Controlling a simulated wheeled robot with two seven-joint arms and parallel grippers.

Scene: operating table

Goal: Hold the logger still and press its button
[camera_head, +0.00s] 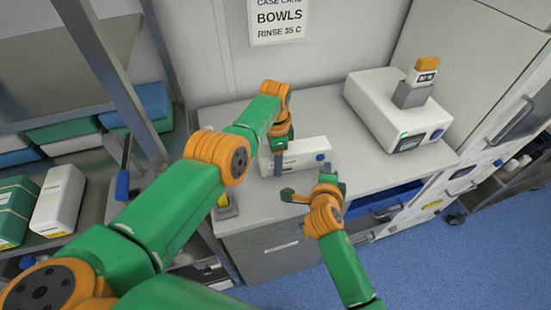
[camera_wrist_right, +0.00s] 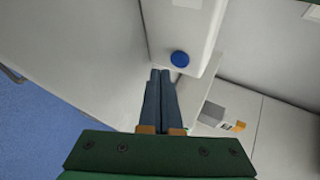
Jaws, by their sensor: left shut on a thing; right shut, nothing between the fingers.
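The logger (camera_head: 305,153) is a white box lying on the pale counter, with a round blue button (camera_head: 321,157) near its right end. My left gripper (camera_head: 279,163) is shut on the logger toward its left end. My right gripper (camera_head: 327,169) is in front of the button end, shut and empty; its fingertips are hard to make out in the head view. In the right wrist view, its dark closed fingers (camera_wrist_right: 161,73) point toward the blue button (camera_wrist_right: 180,58), with their tips slightly left of and below it. I cannot tell whether they touch the logger.
A larger white device (camera_head: 385,105) with a grey post and orange top stands right of the logger and has its own blue knob (camera_head: 437,135). A metal shelf (camera_head: 90,175) with boxes is at the left. The counter (camera_head: 370,170) between logger and device is clear.

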